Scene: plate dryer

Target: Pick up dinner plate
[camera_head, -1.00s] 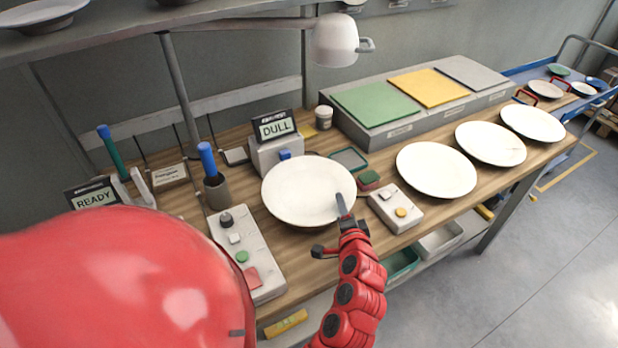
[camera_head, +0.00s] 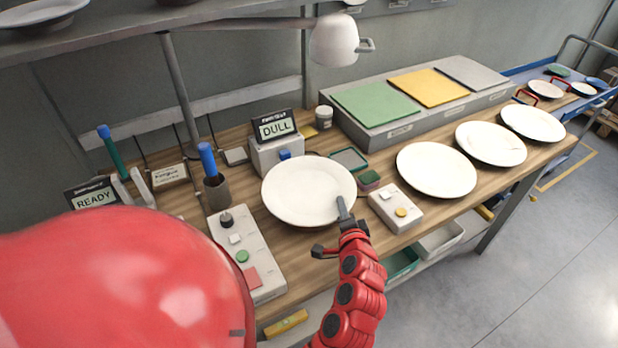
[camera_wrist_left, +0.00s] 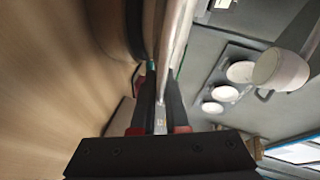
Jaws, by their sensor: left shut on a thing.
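A white dinner plate (camera_head: 305,188) sits in front of the box with the DULL display, at the middle of the bench. My left gripper (camera_head: 344,212) is at the plate's near right rim, with its fingers closed on the rim. In the left wrist view the plate (camera_wrist_left: 178,38) shows edge-on as a pale strip running between the two dark fingers of the gripper (camera_wrist_left: 160,105). I cannot tell whether the plate is clear of what is under it. Three more white plates, the nearest one (camera_head: 436,170), lie in a row to the right. My right gripper is not in view.
A button panel (camera_head: 247,255) stands left of the plate, and a smaller control box (camera_head: 396,208) stands close on its right. A lamp (camera_head: 335,40) hangs above the back. A long box with coloured pads (camera_head: 420,110) lies behind. A blue cart (camera_head: 540,72) stands far right.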

